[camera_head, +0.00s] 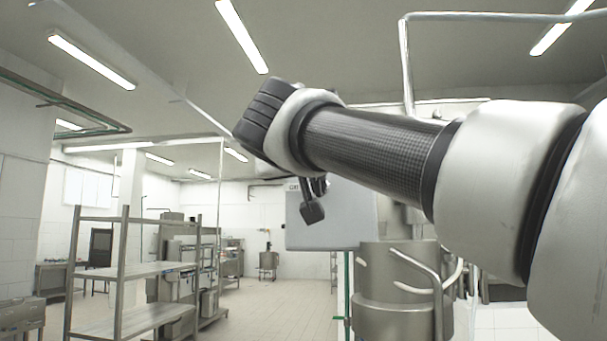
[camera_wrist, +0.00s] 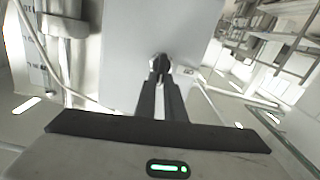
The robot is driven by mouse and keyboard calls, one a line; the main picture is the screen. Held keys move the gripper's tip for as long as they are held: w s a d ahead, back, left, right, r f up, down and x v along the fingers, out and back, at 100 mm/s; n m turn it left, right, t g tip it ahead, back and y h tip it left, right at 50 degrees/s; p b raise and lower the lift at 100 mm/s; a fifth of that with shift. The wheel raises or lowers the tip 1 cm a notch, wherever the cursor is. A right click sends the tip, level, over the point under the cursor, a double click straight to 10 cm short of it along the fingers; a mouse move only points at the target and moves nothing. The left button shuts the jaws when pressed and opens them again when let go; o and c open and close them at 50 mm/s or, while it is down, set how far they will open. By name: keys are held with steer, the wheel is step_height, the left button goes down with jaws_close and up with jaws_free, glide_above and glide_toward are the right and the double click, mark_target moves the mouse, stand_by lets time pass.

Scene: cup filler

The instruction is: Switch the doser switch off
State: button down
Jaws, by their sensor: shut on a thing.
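The doser's grey box (camera_head: 345,222) hangs in the middle of the head view, partly behind my arm. In the wrist view its flat front (camera_wrist: 130,50) fills the upper middle. The doser switch (camera_wrist: 160,59) is a small dark knob with a light rim on this front, largely covered by my fingertips. My gripper (camera_wrist: 160,68) is shut on the switch, its two dark fingers close together. A small label (camera_wrist: 189,70) sits beside the switch, too small to read; the switch's setting cannot be told.
A steel cylindrical vessel (camera_head: 385,305) with curved pipes stands below and right of the box. A metal shelf rack (camera_head: 125,270) stands at the left. The tiled floor (camera_head: 275,305) between rack and box is clear.

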steer(key=n, duration=0.5)
steer(key=a+f+n+p, duration=0.1)
steer(key=n, duration=1)
steer(key=shift+w+a+f+n, duration=0.15)
steer(key=shift+a+f+n, duration=0.1)
steer(key=shift+n, duration=0.05)
stand_by(0.4)
steer(key=c, duration=1.8)
jaws_free()
steer(key=shift+f, duration=0.1)
steer(key=shift+c, duration=0.2)
